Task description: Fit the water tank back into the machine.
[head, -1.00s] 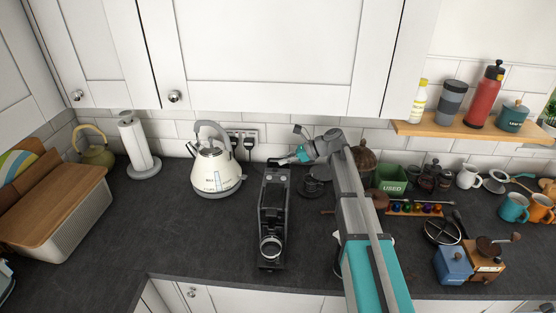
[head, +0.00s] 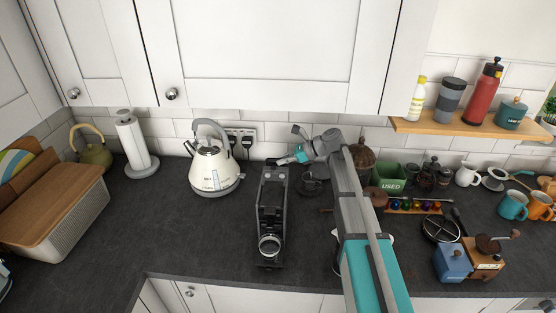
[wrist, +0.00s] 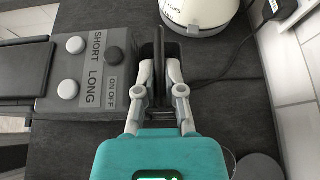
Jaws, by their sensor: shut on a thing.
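The coffee machine (head: 270,220) is a narrow black and grey unit standing on the worktop, its long side running front to back. In the wrist view its grey top (wrist: 85,72) carries SHORT, LONG and ON OFF buttons. My gripper (wrist: 160,75) is at the rear end of the machine, shut on a thin dark upright part of the water tank (wrist: 159,50). The tank is dark and sits close against the machine's back; most of it is hidden. I cannot tell whether it is fully seated. In the head view my gripper (head: 277,161) shows at the machine's back.
A white kettle (head: 213,172) stands left of the machine, near wall plugs (head: 242,137) and a cable. A dark round item (head: 311,185) is close on the right. The tiled wall (wrist: 294,75) is near behind.

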